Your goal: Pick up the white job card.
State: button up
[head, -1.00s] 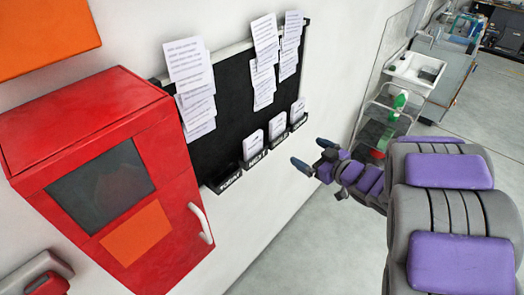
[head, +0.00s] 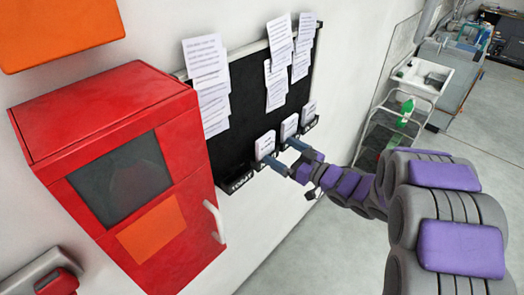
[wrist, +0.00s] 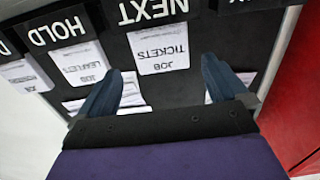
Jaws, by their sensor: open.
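A white card (wrist: 158,52) printed "JOB TICKETS" stands in a black labelled holder on the board. It also shows in the head view (head: 265,143). My gripper (head: 280,151) is open in front of the holders at the board's lower edge. In the wrist view the fingertips (wrist: 162,64) lie either side of the tickets card's upper part, with nothing gripped. I cannot tell whether the fingers touch it. A white card (wrist: 83,63) printed "JOB LEAFLETS" stands in the "HOLD" holder beside it. Another white card (wrist: 22,75) is further left in the wrist view.
The black board (head: 245,110) carries several hanging printed sheets (head: 207,80). The "TODAY" holder (head: 240,183) at the near end looks empty. A red cabinet (head: 120,160) with a white handle (head: 213,220) juts out to the left. A wire trolley (head: 395,125) stands right, behind my arm.

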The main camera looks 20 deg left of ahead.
aim_at(268, 144)
jog(key=shift+w+a+r, duration=0.15)
jog(key=shift+w+a, duration=0.35)
jog(key=shift+w, duration=0.05)
jog(key=x, duration=0.2)
jog(key=b+x, duration=0.1)
jog(key=x, duration=0.1)
jog(key=s+b+x, duration=0.1)
jog(key=x, duration=0.1)
jog(key=shift+w+a+f, duration=0.1)
jog(key=shift+a+f, duration=0.15)
jog(key=shift+f, duration=0.1)
jog(key=shift+d+r, duration=0.2)
jog(key=shift+d, duration=0.3)
jog(key=shift+c, duration=0.3)
jog(key=shift+a+f, duration=0.1)
jog(key=shift+a, duration=0.15)
jog(key=c, duration=0.8)
